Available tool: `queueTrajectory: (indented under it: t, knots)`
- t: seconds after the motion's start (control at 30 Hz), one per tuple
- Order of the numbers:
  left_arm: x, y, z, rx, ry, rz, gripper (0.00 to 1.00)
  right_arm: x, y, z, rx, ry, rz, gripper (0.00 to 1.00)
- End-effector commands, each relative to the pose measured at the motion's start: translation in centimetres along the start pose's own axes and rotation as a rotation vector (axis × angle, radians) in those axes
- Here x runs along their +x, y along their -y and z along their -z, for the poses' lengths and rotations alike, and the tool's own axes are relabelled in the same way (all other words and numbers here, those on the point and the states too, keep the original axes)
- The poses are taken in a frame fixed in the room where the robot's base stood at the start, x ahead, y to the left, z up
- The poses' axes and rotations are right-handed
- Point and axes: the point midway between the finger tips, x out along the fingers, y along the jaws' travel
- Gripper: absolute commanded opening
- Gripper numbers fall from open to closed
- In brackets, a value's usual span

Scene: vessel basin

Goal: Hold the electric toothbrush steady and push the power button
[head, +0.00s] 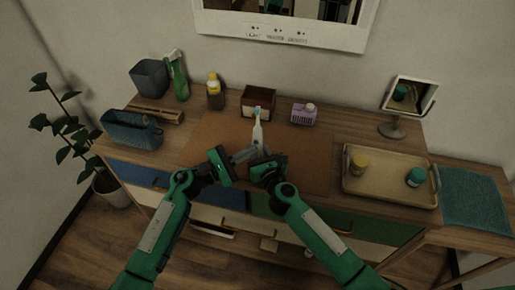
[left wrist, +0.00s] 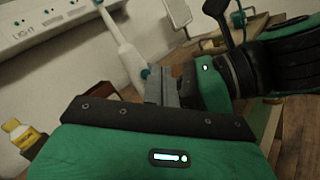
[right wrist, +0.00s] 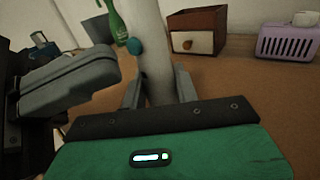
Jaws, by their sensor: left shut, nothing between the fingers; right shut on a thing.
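The electric toothbrush (head: 257,133) is white with a teal head and stands upright above the brown mat. Its round teal power button (right wrist: 135,46) faces left in the right wrist view, and it also shows in the left wrist view (left wrist: 145,73). My right gripper (right wrist: 160,92) is shut on the lower handle, one finger on each side. My left gripper (head: 240,156) is shut and empty just left of the handle. In the right wrist view its fingertips (right wrist: 114,66) are close to the button, slightly lower; I cannot tell whether they touch the handle.
Behind the brush stand a wooden box (head: 258,98), a purple basket (head: 303,114), a yellow-capped bottle (head: 215,94) and a green spray bottle (head: 178,78). A tray (head: 390,193) with two jars is at right. The brown mat (head: 305,150) is clear around the brush.

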Motion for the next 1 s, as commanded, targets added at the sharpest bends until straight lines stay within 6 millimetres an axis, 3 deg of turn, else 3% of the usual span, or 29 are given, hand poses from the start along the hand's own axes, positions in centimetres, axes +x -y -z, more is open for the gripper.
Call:
queueTrajectory:
  t: [0.27, 0.73, 1.0]
  knots:
    - [-0.3, 0.2, -0.1, -0.001, -0.001, 0.001, 0.0, 0.0, 0.0, 0.1, 0.001, -0.002, 0.0, 0.05]
    - [-3.5, 2.6, -2.5, 0.0, -0.001, 0.001, 0.0, 0.0, 0.0, 0.1, 0.001, -0.002, 0.0, 0.05]
    - [-4.2, 3.1, -3.0, 0.0, 0.0, 0.0, 0.0, 0.0, 0.0, 0.1, 0.001, -0.002, 0.0, 0.05]
